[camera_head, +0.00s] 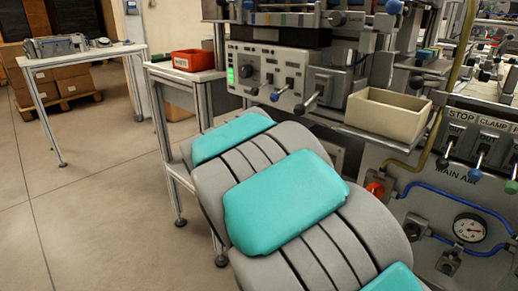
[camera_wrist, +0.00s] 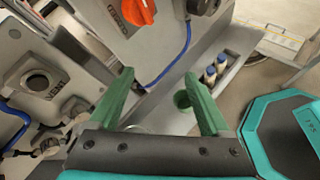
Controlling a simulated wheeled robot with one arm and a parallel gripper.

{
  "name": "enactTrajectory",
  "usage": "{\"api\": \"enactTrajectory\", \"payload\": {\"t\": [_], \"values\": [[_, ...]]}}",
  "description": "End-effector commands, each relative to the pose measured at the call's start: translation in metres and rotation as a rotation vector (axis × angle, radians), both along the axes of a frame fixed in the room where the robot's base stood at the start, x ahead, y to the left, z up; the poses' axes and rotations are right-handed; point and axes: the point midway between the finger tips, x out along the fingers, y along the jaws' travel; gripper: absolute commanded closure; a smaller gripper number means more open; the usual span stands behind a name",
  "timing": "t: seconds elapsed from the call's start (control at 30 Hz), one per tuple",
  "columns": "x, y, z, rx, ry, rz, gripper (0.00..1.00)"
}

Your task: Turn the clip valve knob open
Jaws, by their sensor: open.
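An orange knob (camera_wrist: 138,12) shows at the top of the wrist view, cut off by the frame edge, on a grey panel. An orange-red knob (camera_head: 376,188) also shows in the head view by the lettering MAIN AIR. I cannot read a clip valve label, so I cannot tell which knob is the clip valve's. My gripper (camera_wrist: 158,75) has green fingers spread apart, with nothing held between them. The orange knob is beyond the fingertips, apart from them. My gripper is not visible in the head view.
A blue hose (camera_wrist: 170,68) runs beside the knob's panel. A grey trough (camera_wrist: 238,62) holds small bottles. Open floor lies left.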

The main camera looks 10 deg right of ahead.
Motion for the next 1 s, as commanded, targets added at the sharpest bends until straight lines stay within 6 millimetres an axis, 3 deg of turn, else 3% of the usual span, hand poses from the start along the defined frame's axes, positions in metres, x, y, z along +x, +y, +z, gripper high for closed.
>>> {"api": "enactTrajectory", "payload": {"t": [0.03,0.17,0.3,0.5,0.6,0.73,0.87,1.0], "values": [[0.024,0.008,0.006,-0.056,0.039,0.070,0.19],[0.080,0.034,0.018,-0.205,0.140,0.246,0.19],[0.140,0.078,0.024,-0.370,0.243,0.431,0.19],[0.203,0.152,0.023,-0.577,0.362,0.651,0.19],[0.219,0.179,0.019,-0.643,0.399,0.716,0.19],[0.229,0.196,0.017,-0.687,0.420,0.757,0.19],[0.236,0.192,0.017,-0.694,0.425,0.762,0.19],[0.247,0.175,0.017,-0.694,0.425,0.759,0.19]]}}
